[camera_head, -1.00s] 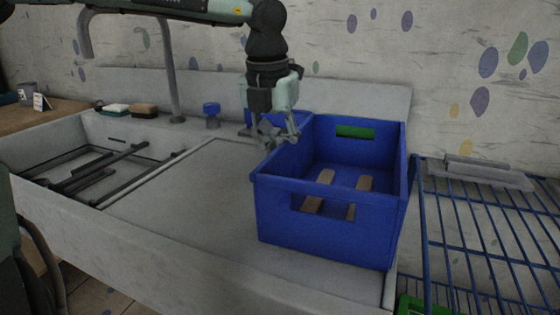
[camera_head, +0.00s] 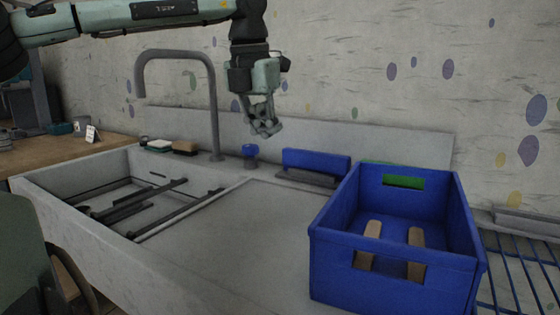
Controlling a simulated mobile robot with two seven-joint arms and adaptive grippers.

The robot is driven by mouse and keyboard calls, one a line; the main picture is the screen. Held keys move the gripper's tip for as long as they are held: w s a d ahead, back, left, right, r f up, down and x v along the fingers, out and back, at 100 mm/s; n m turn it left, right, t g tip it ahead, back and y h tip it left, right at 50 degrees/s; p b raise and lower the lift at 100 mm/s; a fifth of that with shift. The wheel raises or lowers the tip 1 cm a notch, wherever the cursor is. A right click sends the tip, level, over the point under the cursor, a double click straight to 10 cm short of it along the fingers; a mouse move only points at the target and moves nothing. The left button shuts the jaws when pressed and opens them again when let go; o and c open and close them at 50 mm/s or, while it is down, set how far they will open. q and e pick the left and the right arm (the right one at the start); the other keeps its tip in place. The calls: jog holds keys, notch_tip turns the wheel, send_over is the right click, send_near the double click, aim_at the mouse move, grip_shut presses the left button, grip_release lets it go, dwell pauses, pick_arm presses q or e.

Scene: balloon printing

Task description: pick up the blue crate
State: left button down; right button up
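The blue crate (camera_head: 345,262) stands upright on the right end of the grey sink counter. It has handle cut-outs, and two light wooden pieces show through and inside it. My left gripper (camera_head: 265,130) points down in the air, above and to the left of the crate, apart from it. Its fingers look close together, but I cannot make out whether there is a gap between them. Nothing is seen in it. My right gripper is not in view.
A sink basin with dark bars (camera_head: 125,205) is at left, with a tall faucet (camera_head: 212,95) behind. A blue-and-grey block (camera_head: 316,162) and a small blue-topped item (camera_head: 250,155) stand at the back. A blue wire rack (camera_head: 520,270) is at right. The counter left of the crate is clear.

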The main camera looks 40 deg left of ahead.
pick_arm(q)
jog(key=shift+s+a+r, duration=0.1)
jog(key=shift+a+r, duration=0.2)
jog(key=shift+a, duration=0.1)
jog(key=shift+c, duration=2.3)
grip_release()
